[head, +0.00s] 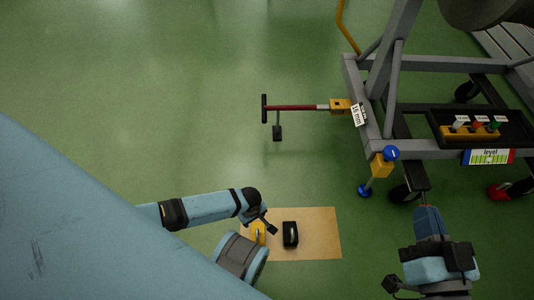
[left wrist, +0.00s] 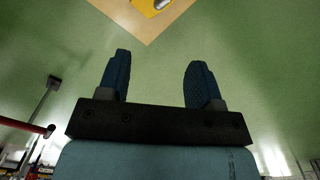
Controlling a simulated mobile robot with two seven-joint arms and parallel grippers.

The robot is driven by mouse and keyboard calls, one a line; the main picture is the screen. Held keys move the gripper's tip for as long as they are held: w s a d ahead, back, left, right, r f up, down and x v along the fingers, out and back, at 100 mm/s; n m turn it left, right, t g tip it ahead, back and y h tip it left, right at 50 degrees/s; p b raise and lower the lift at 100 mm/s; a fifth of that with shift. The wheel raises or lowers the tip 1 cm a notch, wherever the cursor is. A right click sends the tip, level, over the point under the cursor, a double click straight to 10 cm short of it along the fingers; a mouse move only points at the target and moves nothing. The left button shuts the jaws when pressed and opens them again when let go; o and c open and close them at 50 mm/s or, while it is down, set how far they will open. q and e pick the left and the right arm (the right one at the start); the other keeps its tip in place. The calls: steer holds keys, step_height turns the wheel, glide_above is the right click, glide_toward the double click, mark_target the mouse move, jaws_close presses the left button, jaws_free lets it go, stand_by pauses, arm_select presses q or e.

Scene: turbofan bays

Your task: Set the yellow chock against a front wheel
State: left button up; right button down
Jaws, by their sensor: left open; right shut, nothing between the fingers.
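The yellow chock (head: 258,231) lies on the tan mat (head: 318,235), partly covered by my left arm. A yellow piece with a grey part (left wrist: 148,6) shows at the top edge of the left wrist view. My left gripper (left wrist: 157,80) is open and empty, its fingers apart over green floor short of the mat corner; its fingertips are not clear in the head view. My right gripper (head: 426,212) is shut and empty beside the stand's near side. A black wheel (head: 401,193) shows under the near front corner, and another wheel (head: 466,91) farther back.
A black block (head: 290,234) sits on the mat. The grey stand (head: 365,110) has a red tow bar (head: 292,107) reaching left. A yellow jack with a blue knob (head: 382,165) stands at its front corner. A tray (head: 480,128) holds coloured tagged pieces. Floor on the left is clear.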

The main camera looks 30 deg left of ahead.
arm_select(q)
steer(key=f+b, duration=0.3)
steer(key=f, duration=0.1)
steer(key=f+b, duration=0.3)
steer(key=f, duration=0.2)
steer(key=f+b, duration=0.3)
steer(key=f, duration=0.2)
steer(key=shift+d, duration=0.4)
steer(key=shift+f+b, duration=0.3)
steer(key=shift+s+f, duration=0.1)
steer(key=shift+f, duration=0.05)
arm_select(e)
steer(key=w+f+n, duration=0.1)
steer(key=f+n, duration=0.1)
steer(key=w+d+f+n, duration=0.1)
steer(key=w+f+n, duration=0.1)
steer(key=shift+w+d+n+y, duration=0.1)
steer(key=shift+d+n+y, duration=0.1)
steer(key=shift+n+y, duration=0.15)
